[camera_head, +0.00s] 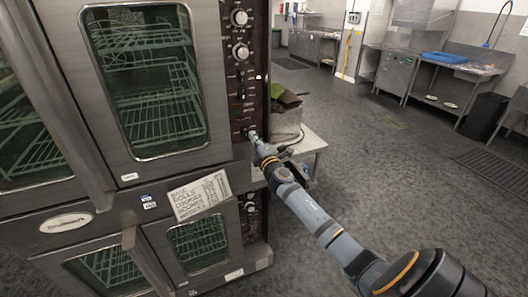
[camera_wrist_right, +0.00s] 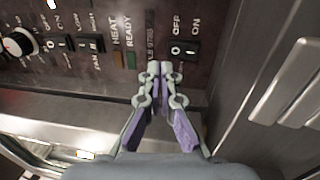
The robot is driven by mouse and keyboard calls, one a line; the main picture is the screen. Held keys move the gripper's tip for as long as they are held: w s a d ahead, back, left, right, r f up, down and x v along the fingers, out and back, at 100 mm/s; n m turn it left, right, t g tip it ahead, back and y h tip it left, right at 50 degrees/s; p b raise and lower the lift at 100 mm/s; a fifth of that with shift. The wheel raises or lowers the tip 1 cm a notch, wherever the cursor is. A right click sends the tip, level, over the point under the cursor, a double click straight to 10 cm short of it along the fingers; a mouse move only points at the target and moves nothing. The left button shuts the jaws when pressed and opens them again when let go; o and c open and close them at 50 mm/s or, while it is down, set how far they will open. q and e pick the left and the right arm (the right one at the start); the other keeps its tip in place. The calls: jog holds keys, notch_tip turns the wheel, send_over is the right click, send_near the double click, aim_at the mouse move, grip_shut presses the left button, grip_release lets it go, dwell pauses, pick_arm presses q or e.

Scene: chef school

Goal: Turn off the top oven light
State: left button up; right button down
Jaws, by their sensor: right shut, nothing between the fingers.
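The top oven (camera_head: 75,55) has a dark control panel (camera_head: 239,75) on its right side with knobs and switches. My right gripper (camera_head: 254,136) is at the lower end of this panel. In the right wrist view my right gripper (camera_wrist_right: 160,68) is shut and empty, its fingertips together in front of the panel. A black rocker switch (camera_wrist_right: 183,49) marked 0 and I, under the words OFF and ON, is just above and right of the fingertips. I cannot tell whether they touch the panel. My left gripper is not in view.
Other switches (camera_wrist_right: 90,44) and a white knob (camera_wrist_right: 20,42) are left of the fingertips. Metal handle-like parts (camera_wrist_right: 295,75) stand at the right. The lower oven (camera_head: 200,242) is below. A small table (camera_head: 306,143) with a bag stands beside the oven.

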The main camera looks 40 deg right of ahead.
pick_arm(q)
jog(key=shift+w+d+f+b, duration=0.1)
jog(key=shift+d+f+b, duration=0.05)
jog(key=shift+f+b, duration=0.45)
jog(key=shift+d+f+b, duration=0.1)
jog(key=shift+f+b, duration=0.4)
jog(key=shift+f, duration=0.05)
pick_arm(e)
jog(key=r+v, duration=0.1)
jog(key=v, duration=0.6)
jog(key=shift+s+r, duration=0.2)
jog(key=shift+s, duration=0.15)
